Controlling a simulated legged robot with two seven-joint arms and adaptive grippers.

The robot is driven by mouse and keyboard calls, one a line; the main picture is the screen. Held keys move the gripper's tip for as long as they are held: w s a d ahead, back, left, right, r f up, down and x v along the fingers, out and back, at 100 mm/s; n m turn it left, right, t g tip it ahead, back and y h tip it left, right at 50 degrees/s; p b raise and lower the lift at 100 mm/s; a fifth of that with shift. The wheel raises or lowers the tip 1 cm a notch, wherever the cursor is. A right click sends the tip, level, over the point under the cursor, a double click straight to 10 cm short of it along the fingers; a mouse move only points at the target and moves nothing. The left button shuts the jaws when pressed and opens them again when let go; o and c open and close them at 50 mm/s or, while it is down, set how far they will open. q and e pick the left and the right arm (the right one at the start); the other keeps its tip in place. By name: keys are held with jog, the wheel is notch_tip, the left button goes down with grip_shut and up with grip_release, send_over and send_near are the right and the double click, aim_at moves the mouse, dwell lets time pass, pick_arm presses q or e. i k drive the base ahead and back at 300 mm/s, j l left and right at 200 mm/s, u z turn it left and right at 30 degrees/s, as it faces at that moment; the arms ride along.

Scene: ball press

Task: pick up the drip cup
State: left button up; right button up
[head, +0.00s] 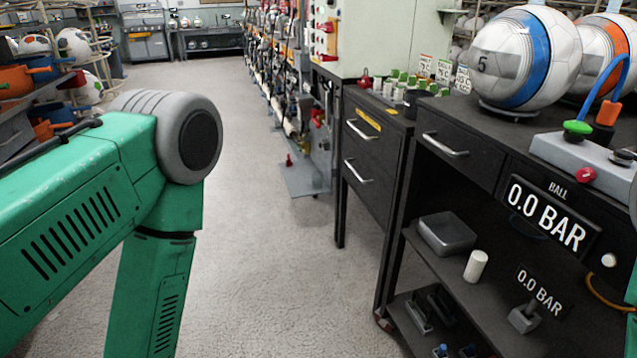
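No object is clearly recognisable as the drip cup. A small dark cup-like container (416,103) stands on the bench top near a row of green-topped items. A white upright cylinder (476,266) stands on the open shelf under the bench, beside a grey metal box or pan (446,233). I cannot tell whether either is the cup. My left arm crosses the left side, its elbow high and its lower link running out of the bottom edge. Only a sliver of green shows at the right edge. Neither gripper is in view.
The dark bench (459,147) with drawers fills the right side. On it are a blue-banded ball (526,57), an orange-banded ball (604,50) and a grey control box (590,157). A pressure display (546,218) reads 0.0 BAR. The pale floor (262,230) is clear in the middle.

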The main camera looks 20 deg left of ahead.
aim_at(317, 181)
jog(key=u, duration=0.5)
jog(key=i+j+u, duration=0.15)
jog(key=i+j, duration=0.15)
jog(key=i, duration=0.65)
jog(key=i+j+u, duration=0.1)
jog(key=i, duration=0.85)
jog(key=i+j+u, duration=0.15)
jog(key=i, duration=0.8)
